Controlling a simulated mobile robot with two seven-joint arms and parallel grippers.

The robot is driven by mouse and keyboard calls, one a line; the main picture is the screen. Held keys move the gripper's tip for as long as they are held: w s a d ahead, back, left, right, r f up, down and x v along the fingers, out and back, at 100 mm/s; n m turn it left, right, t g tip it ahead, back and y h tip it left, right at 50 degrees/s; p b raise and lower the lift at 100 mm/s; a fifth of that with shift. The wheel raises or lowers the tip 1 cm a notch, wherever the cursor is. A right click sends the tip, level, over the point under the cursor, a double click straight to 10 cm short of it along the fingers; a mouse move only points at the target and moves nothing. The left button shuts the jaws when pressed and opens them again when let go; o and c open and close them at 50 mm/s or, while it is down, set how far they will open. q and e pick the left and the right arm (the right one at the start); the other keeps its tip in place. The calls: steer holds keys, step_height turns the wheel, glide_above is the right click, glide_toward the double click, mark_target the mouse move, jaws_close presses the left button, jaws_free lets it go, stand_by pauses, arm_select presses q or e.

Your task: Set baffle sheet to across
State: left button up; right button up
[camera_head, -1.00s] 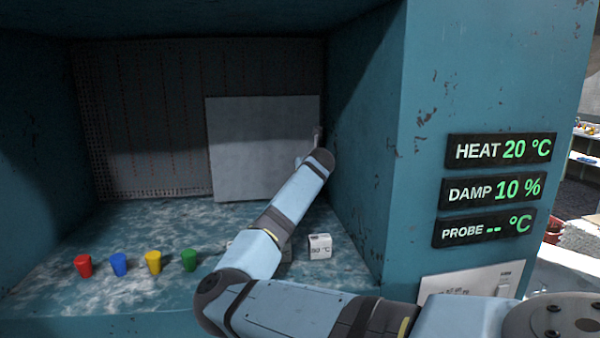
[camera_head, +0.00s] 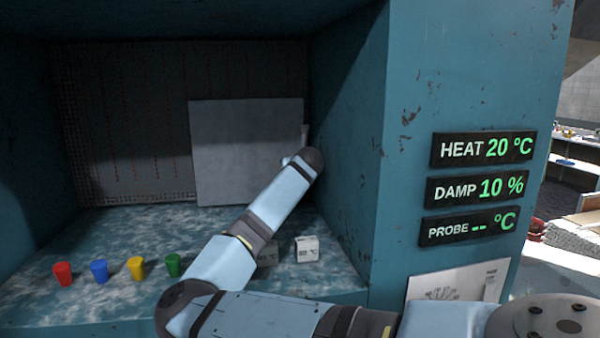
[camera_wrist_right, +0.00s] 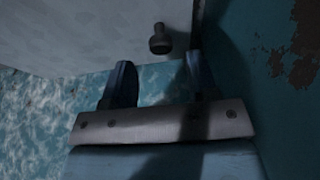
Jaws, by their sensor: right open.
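The baffle sheet (camera_head: 235,150) is a plain pale grey panel standing at the back of the teal chamber, on the right of the perforated back wall. In the right wrist view the sheet (camera_wrist_right: 85,30) fills the upper left, with a dark round knob (camera_wrist_right: 160,40) by its right edge. My right gripper (camera_wrist_right: 159,82) is open, its two fingers apart and pointing towards the knob, with nothing between them. In the head view my right arm reaches to the sheet's right edge, and its wrist hides most of the gripper. My left gripper is not in view.
A white cube (camera_head: 306,249) stands near my right forearm. The chamber's right wall (camera_head: 345,150) is close to my wrist.

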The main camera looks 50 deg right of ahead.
steer(key=b+v, duration=0.1)
steer(key=v, duration=0.8)
steer(key=shift+b, duration=0.35)
